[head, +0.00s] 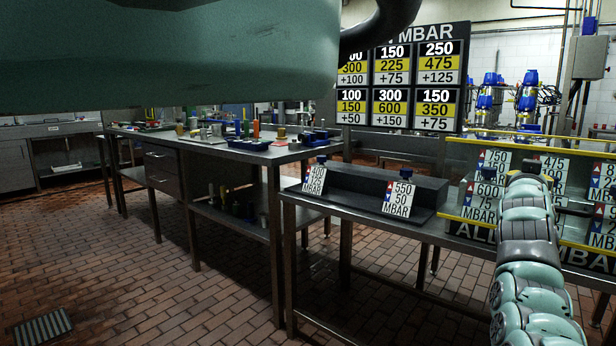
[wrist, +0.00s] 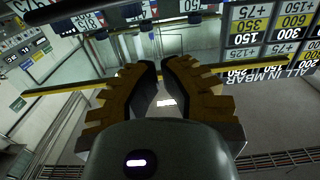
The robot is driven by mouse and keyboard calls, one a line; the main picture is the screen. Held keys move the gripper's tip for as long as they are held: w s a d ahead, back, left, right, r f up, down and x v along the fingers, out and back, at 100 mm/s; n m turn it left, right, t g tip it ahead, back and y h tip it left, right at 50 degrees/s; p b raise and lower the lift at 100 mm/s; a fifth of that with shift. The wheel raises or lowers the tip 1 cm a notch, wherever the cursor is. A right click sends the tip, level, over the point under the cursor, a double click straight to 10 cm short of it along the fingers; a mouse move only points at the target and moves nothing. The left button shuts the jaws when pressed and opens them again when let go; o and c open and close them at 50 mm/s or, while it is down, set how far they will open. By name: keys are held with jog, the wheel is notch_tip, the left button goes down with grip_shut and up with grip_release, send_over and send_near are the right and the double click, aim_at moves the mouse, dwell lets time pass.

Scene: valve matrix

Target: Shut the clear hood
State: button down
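I cannot clearly make out a transparent pane of the hood. Yellow bars (head: 480,143) edge the valve rack at the right of the head view; which of them belongs to the hood I cannot tell. In the wrist view, which is upside down, a yellow bar (wrist: 225,69) crosses behind my gripper (wrist: 161,66). The two brown fingers stand apart at the tips with a narrow gap and nothing visible between them. Whether they touch the bar I cannot tell. In the head view my arm rises in front of the rack and hides part of it.
Number plates (head: 487,197) fill the rack. A dark block (head: 385,180) with two more plates stands on the steel bench left of it. A workbench (head: 225,148) with small parts stands farther left. A sign board (head: 405,78) hangs behind. Brick floor (head: 130,270) is open at left.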

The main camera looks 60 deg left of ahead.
jog(key=p+v, duration=0.1)
jog(key=v, duration=0.6)
